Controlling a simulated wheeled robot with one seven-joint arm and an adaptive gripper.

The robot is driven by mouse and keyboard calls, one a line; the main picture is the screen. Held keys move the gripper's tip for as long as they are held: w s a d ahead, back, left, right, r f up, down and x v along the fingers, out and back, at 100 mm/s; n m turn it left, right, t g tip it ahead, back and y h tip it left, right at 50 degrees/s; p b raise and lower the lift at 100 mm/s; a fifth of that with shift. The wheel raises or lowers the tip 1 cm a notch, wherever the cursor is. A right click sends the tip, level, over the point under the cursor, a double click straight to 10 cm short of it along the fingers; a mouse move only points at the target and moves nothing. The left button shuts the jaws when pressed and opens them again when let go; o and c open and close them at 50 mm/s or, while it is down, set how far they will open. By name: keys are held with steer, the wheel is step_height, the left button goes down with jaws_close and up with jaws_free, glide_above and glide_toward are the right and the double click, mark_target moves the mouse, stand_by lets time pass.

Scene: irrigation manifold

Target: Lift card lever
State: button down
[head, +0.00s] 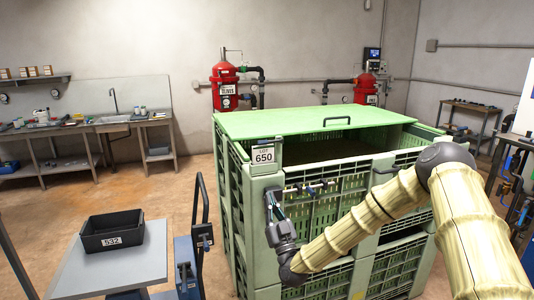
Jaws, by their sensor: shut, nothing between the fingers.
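A white card reading "LOT 650" (264,156) sits upright at the near left corner of the large green crate (352,157), just below its lid. I cannot make out a separate lever at the card. My gripper (271,192) points upward in front of the crate's near corner post, a little below the card. Its fingers are closed with nothing between them. It appears small and dark here, and whether it touches the crate cannot be told.
A green lid (300,121) with a dark handle partly covers the crate. A black bin marked 532 (111,231) stands on a grey platform (120,265) at the left. Red tanks (225,85) and a sink bench (125,119) stand behind.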

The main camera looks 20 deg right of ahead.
steer(key=shift+m+t+h, duration=0.4)
steer(key=shift+t+h, duration=0.2)
steer(key=shift+t, duration=0.1)
steer(key=r, duration=0.1)
steer(key=d+r, duration=0.2)
steer(key=r, duration=0.1)
steer(key=shift+d+r, duration=0.1)
steer(key=shift+d, duration=0.15)
steer(key=shift+w+r, duration=0.1)
steer(key=p, duration=0.7)
glide_toward(271, 142)
steer(key=w+a+r, duration=0.1)
steer(key=w+r, duration=0.1)
steer(key=r, duration=0.1)
steer(key=w+a+r, duration=0.1)
steer(key=r, duration=0.1)
steer(key=shift+a, duration=0.35)
steer(key=shift+w+r, duration=0.25)
steer(key=shift+w, duration=0.15)
steer(key=shift+a+m+h+b, duration=0.25)
steer(key=shift+m+h+b, duration=0.05)
steer(key=shift+b, duration=0.25)
